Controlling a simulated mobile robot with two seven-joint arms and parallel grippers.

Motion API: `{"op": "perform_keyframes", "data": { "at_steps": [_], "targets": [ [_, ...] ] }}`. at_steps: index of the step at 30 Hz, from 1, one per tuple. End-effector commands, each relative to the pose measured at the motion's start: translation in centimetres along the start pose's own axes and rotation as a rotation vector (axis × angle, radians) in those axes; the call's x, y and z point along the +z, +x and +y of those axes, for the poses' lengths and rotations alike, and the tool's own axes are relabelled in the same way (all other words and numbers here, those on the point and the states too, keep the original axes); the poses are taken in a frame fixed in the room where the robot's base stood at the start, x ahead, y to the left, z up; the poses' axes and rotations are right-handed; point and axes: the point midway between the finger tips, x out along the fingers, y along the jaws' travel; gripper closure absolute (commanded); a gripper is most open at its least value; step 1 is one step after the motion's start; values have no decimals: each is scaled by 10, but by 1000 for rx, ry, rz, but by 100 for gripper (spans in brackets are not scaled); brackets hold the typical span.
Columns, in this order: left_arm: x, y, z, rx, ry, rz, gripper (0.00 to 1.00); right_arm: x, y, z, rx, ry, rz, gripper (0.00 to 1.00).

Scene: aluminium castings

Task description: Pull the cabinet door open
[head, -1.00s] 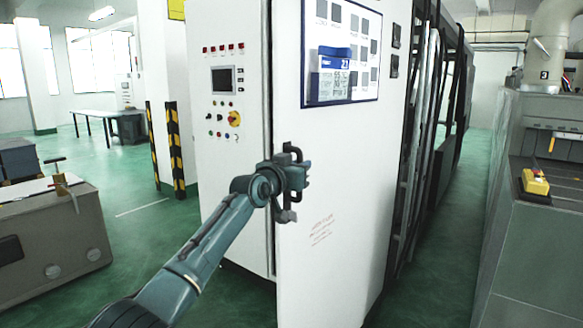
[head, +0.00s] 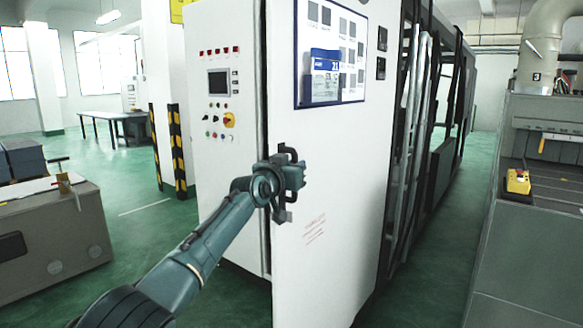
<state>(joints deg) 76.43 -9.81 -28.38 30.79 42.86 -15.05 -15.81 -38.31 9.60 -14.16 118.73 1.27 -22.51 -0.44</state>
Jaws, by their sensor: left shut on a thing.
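The cabinet door (head: 335,190) is a tall white panel on the white cabinet, with a blue-framed notice board on its upper part. Its left edge stands beside the control panel, with a narrow dark gap between them, so it looks slightly ajar. My left gripper (head: 287,180) is at this edge, shut on the dark door handle (head: 288,151). The gripper hides the middle of the handle; its upper and lower ends show. My right gripper is not in view.
The cabinet's control panel (head: 218,140) with screen and buttons is left of the door. A grey bench (head: 50,240) stands at the left, a striped post (head: 176,150) behind. A grey machine (head: 530,240) with a yellow box stands at the right. Green floor lies between.

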Motion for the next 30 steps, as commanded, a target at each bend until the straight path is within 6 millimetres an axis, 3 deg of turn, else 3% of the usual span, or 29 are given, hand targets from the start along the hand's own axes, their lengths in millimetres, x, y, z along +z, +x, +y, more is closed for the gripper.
{"op": "perform_keyframes", "data": {
  "at_steps": [13,14,15,30],
  "targets": [
    [-2,0,1,1,3,4,100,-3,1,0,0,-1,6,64],
    [-2,0,1,1,3,4,84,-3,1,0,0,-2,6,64],
    [-2,0,1,1,3,3,81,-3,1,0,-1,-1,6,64],
    [-1,-8,0,6,1,2,80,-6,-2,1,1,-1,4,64]
  ]
}}
